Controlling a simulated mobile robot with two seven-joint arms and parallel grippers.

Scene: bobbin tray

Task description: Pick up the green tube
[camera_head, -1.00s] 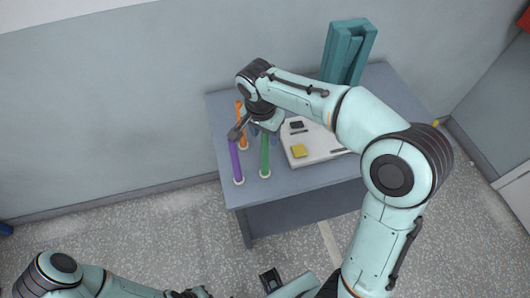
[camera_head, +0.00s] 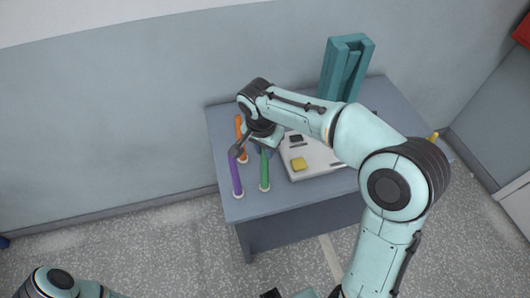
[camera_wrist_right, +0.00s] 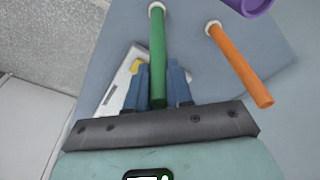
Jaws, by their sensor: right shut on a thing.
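The green tube (camera_head: 265,171) stands upright near the left front of the table, with a pale ring at its foot. It also shows in the right wrist view (camera_wrist_right: 157,50), running up between the two blue fingers. My right gripper (camera_wrist_right: 160,88) is shut on the green tube near its upper end. In the head view the right hand (camera_head: 264,143) covers the tube's top. My left gripper is not in view; only part of that arm shows at the bottom left.
A purple tube (camera_head: 236,175) and an orange tube (camera_head: 239,126) stand close on the left. A white tray (camera_head: 318,166) with a yellow block (camera_head: 299,164) lies to the right. A teal rack (camera_head: 345,68) stands at the back of the grey table (camera_head: 290,199).

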